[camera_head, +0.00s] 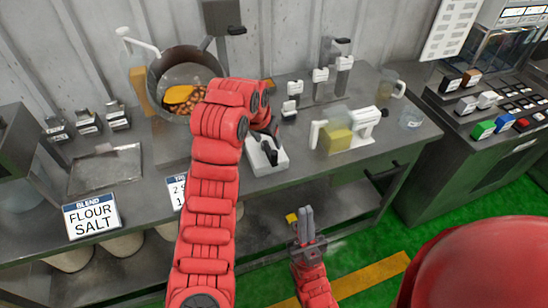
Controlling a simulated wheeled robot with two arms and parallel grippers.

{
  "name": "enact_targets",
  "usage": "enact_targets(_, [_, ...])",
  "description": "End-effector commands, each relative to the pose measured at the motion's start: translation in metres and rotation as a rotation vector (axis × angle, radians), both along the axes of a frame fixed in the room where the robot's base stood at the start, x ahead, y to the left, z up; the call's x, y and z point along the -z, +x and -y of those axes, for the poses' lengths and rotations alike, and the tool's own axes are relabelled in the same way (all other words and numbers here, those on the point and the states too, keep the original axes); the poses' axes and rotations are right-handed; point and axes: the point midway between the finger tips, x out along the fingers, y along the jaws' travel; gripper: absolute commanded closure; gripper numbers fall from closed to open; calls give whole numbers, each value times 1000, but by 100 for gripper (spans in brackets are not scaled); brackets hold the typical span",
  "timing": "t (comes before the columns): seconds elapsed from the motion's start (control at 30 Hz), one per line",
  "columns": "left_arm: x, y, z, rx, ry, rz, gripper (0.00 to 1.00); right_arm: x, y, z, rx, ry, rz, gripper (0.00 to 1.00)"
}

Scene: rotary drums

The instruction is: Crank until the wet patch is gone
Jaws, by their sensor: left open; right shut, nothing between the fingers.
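A round dark drum (154,82) stands at the back left, its open mouth facing me. Inside lie brown pieces and a bright orange-yellow patch (180,94); I cannot tell whether this is the wet patch. A white handle (138,40) sticks out at the drum's upper left, with no gripper on it. My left arm crosses in front of the drum's right side. My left gripper (268,146) is open, low over a small white tray to the drum's right, and partly hidden by its arm. My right gripper (306,222) is shut and empty in front of the bench.
A "BLEND FLOUR SALT" sign (91,215) stands at the bench's front left; my arm partly covers another sign (174,192). A white-handled device with a yellow block (338,139) and a clear jug (390,88) stand on the right. A button console (490,110) is further right.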

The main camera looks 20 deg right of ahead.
Motion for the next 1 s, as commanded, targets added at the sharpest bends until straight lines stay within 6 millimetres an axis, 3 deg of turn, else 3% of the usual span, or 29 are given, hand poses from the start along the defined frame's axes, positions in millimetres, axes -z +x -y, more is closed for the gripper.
enact_targets(0.2, [35,10,10,1,-2,-1,38,17,0,0,0,0,0,100])
enact_targets(0.3, [52,14,16,1,6,-7,38,-2,0,0,0,0,1,100])
enact_targets(0.5, [84,25,23,-1,4,-5,38,-13,0,0,0,0,0,100])
enact_targets(0.7, [100,31,29,-1,-1,-1,38,-17,0,0,0,0,0,100])
enact_targets(1.0, [109,33,31,1,0,2,38,-19,0,0,0,0,0,100])
